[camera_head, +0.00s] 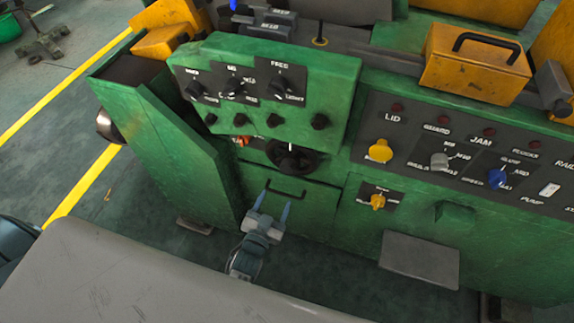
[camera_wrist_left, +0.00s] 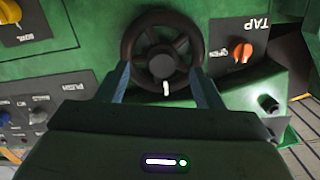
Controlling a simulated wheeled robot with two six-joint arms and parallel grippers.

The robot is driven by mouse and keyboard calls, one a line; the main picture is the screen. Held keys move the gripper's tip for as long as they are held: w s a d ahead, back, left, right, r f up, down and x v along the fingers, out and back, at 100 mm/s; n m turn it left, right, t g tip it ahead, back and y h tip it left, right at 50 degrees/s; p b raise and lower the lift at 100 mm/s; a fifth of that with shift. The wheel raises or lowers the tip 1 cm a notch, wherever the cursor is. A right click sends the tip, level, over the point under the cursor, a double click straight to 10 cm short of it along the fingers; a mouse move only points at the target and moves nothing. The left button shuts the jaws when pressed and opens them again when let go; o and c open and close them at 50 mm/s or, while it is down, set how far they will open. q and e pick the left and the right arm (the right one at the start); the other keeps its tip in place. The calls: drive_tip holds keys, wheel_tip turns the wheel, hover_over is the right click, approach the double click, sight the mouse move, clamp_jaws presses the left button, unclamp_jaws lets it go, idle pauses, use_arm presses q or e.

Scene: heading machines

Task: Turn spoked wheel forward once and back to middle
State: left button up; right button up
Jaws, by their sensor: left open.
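The spoked wheel (camera_head: 301,167) is small and black, set in a recess of the green machine's front, with a white mark at its top in the head view. In the left wrist view the wheel (camera_wrist_left: 127,42) is seen upside down, with its dark hub, spokes and the white mark at the bottom of the rim. My left gripper (camera_head: 277,197) is open and empty, in front of and below the wheel in the head view. In the left wrist view its two fingers (camera_wrist_left: 160,69) point at the wheel's left and right sides. My right gripper is not in view.
An orange TAP knob (camera_wrist_left: 242,52) sits beside the wheel. A black drawer handle (camera_head: 287,190) is below the wheel. A panel of black knobs (camera_head: 262,94) overhangs it. Yellow, grey and blue knobs (camera_head: 498,178) are to the right. A grey surface (camera_head: 150,280) fills the lower left foreground.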

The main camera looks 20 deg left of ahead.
sight(285, 170)
use_arm(q)
drive_tip(key=shift+t, duration=0.4)
drive_tip(key=w+r, duration=0.1)
drive_tip(key=w, duration=0.2)
drive_tip(key=w+r+p, duration=0.1)
drive_tip(key=w, duration=0.3)
drive_tip(key=w+r+p, duration=0.1)
drive_tip(key=w, duration=0.3)
drive_tip(key=shift+w+d, duration=0.1)
drive_tip(key=shift+d, duration=0.15)
clamp_jaws()
drive_tip(key=shift+a+f, duration=0.1)
drive_tip(key=shift+a, duration=0.05)
